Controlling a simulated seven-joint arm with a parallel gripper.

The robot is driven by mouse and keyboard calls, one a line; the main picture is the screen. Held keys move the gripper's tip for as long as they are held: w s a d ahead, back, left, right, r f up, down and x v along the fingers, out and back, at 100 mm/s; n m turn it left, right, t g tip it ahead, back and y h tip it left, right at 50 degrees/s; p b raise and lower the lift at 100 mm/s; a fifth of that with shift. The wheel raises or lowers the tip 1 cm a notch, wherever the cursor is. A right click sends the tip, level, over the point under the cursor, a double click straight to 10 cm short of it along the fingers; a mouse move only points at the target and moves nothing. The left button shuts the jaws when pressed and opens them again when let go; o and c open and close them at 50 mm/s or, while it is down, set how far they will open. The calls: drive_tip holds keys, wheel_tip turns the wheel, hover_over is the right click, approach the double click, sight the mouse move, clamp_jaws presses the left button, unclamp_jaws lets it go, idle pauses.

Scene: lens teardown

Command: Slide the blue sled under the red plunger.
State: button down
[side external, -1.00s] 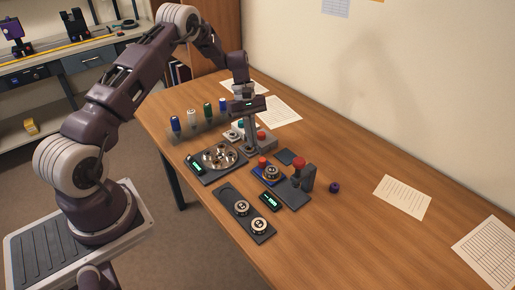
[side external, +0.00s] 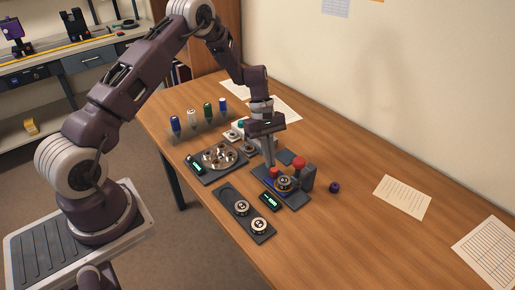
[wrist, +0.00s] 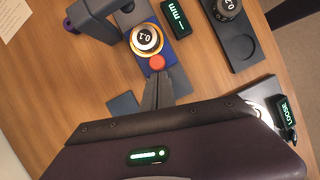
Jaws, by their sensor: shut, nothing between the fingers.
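The blue sled (side external: 267,183) carries a gold-rimmed lens (side external: 284,183) and a red knob (side external: 274,174). It lies on a dark track beside the plunger's dark post (side external: 308,178). The red plunger (side external: 299,163) tops that post; the lens is close to its near side, and I cannot tell whether it is fully beneath. In the wrist view the sled (wrist: 181,48), lens (wrist: 147,39) and knob (wrist: 157,62) show clearly. My gripper (wrist: 159,78) is shut and empty, its tips right behind the knob, touching or nearly so. It also shows in the side view (side external: 269,164).
A small display (wrist: 177,18) stands beside the track, and a dark tray with two lenses (side external: 231,205) lies nearer. A round-plate fixture (side external: 219,155) is at the left. A purple piece (side external: 334,187) lies right of the post. The table's right side is mostly clear.

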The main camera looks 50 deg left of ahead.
sight(282, 176)
drive_tip(key=d, duration=0.5)
drive_tip(key=shift+s, duration=0.1)
drive_tip(key=a, duration=0.2)
drive_tip(key=w+a, duration=0.1)
drive_tip(key=a, duration=0.1)
drive_tip(key=shift+w+a, duration=0.15)
drive_tip(key=shift+a, duration=0.05)
drive_tip(key=v, duration=1)
